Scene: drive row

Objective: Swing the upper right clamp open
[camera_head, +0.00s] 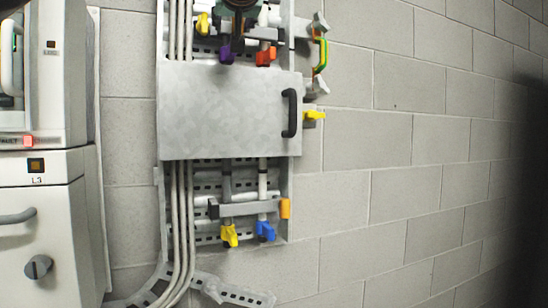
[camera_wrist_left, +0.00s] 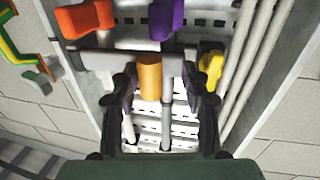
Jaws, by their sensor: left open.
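The upper clamp is a grey bar with an orange sleeve. In the wrist view, the bar (camera_wrist_left: 102,62) lies across the pipes and the orange sleeve (camera_wrist_left: 150,77) shows between my left gripper's fingers (camera_wrist_left: 162,82). The fingers are open, with gaps on both sides of the sleeve. In the head view, part of the grey bar (camera_head: 263,33) shows at the top of the panel. My left gripper (camera_head: 239,6) is a dark shape at the top edge, covering part of that area. My right gripper is in neither view.
Purple (camera_head: 226,54) and orange (camera_head: 265,56) valve levers sit just below the upper bar, a yellow lever (camera_head: 203,24) left of it. A metal cover (camera_head: 225,115) with a black handle (camera_head: 290,113) spans below. A lower clamp (camera_head: 248,209) has an orange end. The right wall is clear.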

